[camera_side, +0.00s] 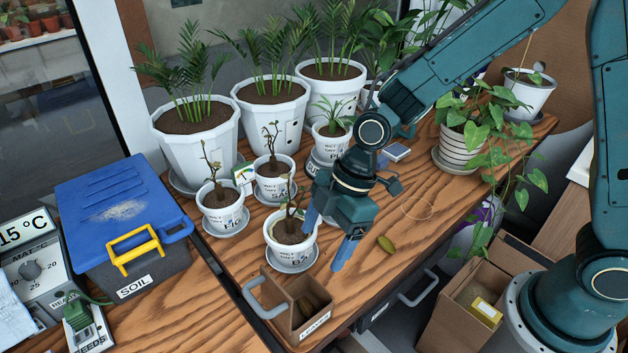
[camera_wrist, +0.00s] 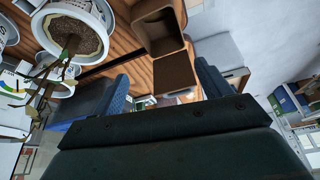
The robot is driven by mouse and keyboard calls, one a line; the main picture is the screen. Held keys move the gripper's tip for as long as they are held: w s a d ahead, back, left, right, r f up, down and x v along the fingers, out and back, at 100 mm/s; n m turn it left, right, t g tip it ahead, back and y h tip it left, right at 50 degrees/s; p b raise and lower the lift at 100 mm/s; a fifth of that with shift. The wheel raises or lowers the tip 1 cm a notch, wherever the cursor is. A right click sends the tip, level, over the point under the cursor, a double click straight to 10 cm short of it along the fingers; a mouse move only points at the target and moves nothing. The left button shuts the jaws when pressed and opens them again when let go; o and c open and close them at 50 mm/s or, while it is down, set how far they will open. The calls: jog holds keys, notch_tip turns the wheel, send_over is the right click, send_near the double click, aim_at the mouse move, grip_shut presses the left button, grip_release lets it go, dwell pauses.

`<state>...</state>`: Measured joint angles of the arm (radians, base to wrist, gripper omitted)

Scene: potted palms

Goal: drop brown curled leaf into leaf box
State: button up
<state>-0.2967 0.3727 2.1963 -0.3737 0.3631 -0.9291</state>
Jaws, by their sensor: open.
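An olive-brown leaf (camera_side: 386,244) lies on the wooden table, right of my gripper (camera_side: 321,250) in the side view. The brown open leaf box (camera_side: 286,318), with a white label on its front, stands at the table's front edge. Dark brown shapes show inside it, too unclear to name. My gripper points down above the table, behind the box and beside the front small pot, its blue fingers apart with nothing visible between them. The wrist view shows the spread fingers of my gripper (camera_wrist: 162,74) with brown box surfaces beyond; I cannot make out the leaf there.
More small pots and large white palm pots (camera_side: 270,110) stand behind. A blue-lidded soil bin (camera_side: 125,215) is at left. A cardboard box (camera_side: 465,300) sits below the table's right edge.

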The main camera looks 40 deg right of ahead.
jog(key=v, duration=0.6)
jog(key=shift+r, duration=0.3)
jog(key=shift+d, duration=0.1)
jog(key=s+d+r+m+t+h, duration=0.2)
jog(key=s+d+r+m, duration=0.4)
jog(key=s+d+m, duration=0.2)
jog(key=s+d+r+m+t+h, duration=0.2)
jog(key=s+d+r+m, duration=0.4)
jog(key=s+d+m, duration=0.2)
jog(key=shift+d+t+h, duration=0.3)
jog(key=shift+d+t, duration=0.1)
jog(key=shift+d, duration=0.35)
dwell(0.6)
